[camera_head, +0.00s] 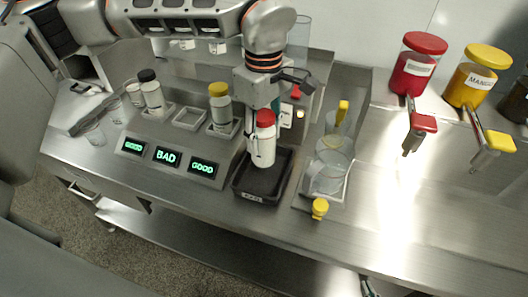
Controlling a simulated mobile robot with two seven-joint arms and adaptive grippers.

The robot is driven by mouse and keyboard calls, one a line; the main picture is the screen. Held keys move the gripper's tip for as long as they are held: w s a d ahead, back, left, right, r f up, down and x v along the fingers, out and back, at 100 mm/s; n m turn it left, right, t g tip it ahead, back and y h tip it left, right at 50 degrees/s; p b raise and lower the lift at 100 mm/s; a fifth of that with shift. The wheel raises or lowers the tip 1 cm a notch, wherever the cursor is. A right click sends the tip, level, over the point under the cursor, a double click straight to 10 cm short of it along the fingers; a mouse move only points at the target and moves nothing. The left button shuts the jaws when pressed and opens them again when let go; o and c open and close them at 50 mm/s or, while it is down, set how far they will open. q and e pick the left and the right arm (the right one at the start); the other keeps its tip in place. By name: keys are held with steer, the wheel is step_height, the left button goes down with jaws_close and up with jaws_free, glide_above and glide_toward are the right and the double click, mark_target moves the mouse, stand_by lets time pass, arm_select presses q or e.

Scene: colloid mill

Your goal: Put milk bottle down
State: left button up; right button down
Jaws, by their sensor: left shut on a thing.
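The milk bottle (262,150), white with a red cap, is upright at the black tray (240,186). I cannot tell whether its base touches the tray floor. My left gripper (264,108) comes down from above and is shut on the bottle near its cap; its fingertips are partly hidden. A small part of my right gripper (369,287) shows at the bottom edge; its jaws cannot be made out.
A stand with displays reading GOOD, BAD, GOOD (167,156) holds a black-capped bottle (152,96) and a yellow-capped bottle (220,108); its middle slot (188,118) is empty. A clear jug (328,170) stands right of the tray. Red (411,72) and yellow (468,85) dispensers hang at right.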

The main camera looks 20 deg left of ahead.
mark_target(264, 115)
arm_select(q)
steer(key=shift+f, duration=2.85)
steer(key=shift+f, duration=0.15)
steer(key=o, duration=1.3)
step_height(264, 115, up, 12)
steer(key=shift+r, duration=0.15)
